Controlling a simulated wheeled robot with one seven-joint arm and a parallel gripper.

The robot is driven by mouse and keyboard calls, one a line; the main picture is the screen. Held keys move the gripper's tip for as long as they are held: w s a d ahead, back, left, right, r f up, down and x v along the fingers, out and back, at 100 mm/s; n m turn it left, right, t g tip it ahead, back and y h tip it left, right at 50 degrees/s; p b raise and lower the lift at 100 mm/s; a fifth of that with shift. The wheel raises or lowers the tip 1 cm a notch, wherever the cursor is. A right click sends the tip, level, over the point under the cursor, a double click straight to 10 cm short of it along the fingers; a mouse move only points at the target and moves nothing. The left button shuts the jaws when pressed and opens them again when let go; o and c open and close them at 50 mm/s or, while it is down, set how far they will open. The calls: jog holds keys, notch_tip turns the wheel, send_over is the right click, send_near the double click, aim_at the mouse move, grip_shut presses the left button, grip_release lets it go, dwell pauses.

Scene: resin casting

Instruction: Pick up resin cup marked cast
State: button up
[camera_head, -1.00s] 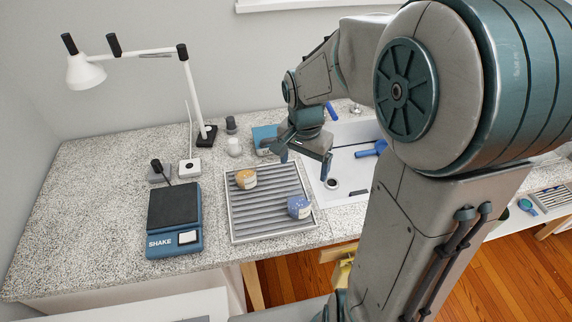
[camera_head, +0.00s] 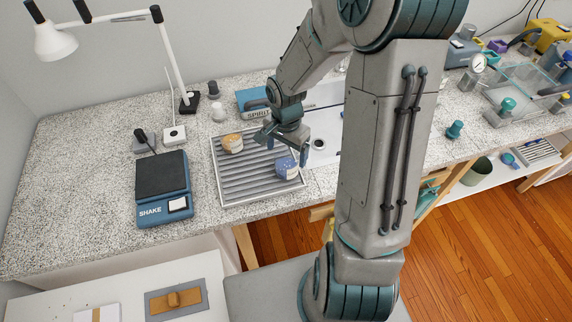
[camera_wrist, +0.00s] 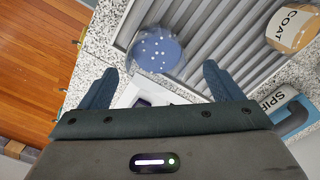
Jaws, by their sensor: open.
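A blue cup with pale dots (camera_head: 286,168) is on the right part of the grey ribbed tray (camera_head: 243,184). It also shows in the wrist view (camera_wrist: 158,50), beyond and between my fingertips; no lettering can be read on it. An orange cup (camera_head: 232,143) is at the tray's back left. In the wrist view this orange cup (camera_wrist: 293,28) reads "COAT". My gripper (camera_head: 284,146) is open and empty, above the tray's back right edge, close to the blue cup. In the wrist view its two fingers (camera_wrist: 160,76) are spread wide, apart from both cups.
A blue scale marked "SHAKE" (camera_head: 164,190) stands left of the tray. A white lamp (camera_head: 180,70) and small bottles stand behind. The counter's left side is clear.

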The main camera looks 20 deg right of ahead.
aim_at(287, 161)
jog(key=shift+s+d+f+p, duration=0.1)
jog(key=shift+f+p, duration=0.2)
jog(key=shift+f, duration=2.05)
jog(key=c, duration=1.1)
